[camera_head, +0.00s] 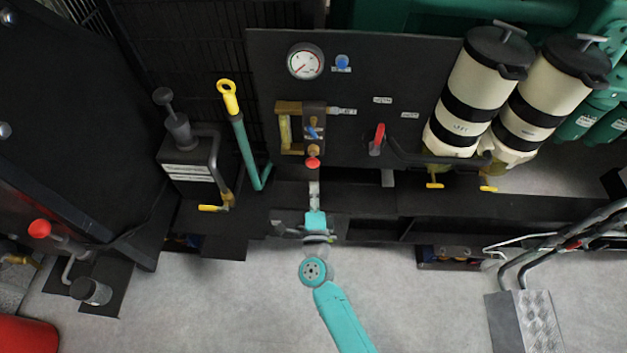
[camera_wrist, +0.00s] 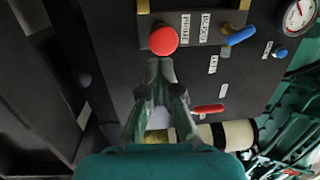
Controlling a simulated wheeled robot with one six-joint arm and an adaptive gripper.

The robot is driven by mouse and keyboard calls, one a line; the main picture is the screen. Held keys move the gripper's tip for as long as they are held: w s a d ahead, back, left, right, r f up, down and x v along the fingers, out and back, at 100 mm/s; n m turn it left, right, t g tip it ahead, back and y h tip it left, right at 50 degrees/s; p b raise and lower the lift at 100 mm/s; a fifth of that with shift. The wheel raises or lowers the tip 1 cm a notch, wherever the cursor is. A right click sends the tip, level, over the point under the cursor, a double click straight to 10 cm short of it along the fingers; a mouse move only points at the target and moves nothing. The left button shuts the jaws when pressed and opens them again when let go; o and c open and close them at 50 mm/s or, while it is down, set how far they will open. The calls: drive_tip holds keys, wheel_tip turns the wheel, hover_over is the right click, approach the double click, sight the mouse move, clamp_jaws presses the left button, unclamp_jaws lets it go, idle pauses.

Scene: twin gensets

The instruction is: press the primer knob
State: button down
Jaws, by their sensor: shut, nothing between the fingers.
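The primer knob is a round red knob (camera_head: 312,163) at the bottom of a brass fitting on the black panel. In the wrist view the red knob (camera_wrist: 163,40) sits beside a label reading PRIME. My gripper (camera_head: 314,188) is just below the knob in the head view. In the wrist view my gripper (camera_wrist: 160,72) has its fingertips together, empty, close to the knob's lower edge in the picture. I cannot tell whether the tips touch the knob.
A blue lever (camera_wrist: 240,36) and a red-handled lever (camera_head: 378,138) are near the knob. A gauge (camera_head: 305,61) and a blue button (camera_head: 342,61) are higher on the panel. Cream filter canisters (camera_head: 466,92) stand right. A green lever with yellow grip (camera_head: 241,130) stands left.

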sight(312, 165)
drive_tip(key=s, duration=0.6)
drive_tip(key=shift+s+d+f, duration=0.15)
drive_tip(key=shift+s+f, duration=0.1)
idle(0.9)
drive_tip(key=s+a+m+h, duration=0.2)
drive_tip(key=a+h, duration=0.1)
drive_tip(key=shift+s+a+h, duration=0.15)
drive_tip(key=shift+a+h, duration=0.1)
drive_tip(key=shift+h, duration=0.05)
idle(0.3)
drive_tip(key=w, duration=0.4)
drive_tip(key=w+d+r, duration=0.1)
drive_tip(key=w, duration=0.8)
drive_tip(key=shift+d+r, duration=0.15)
drive_tip(key=shift+d, duration=0.25)
drive_tip(key=shift+w, duration=0.45)
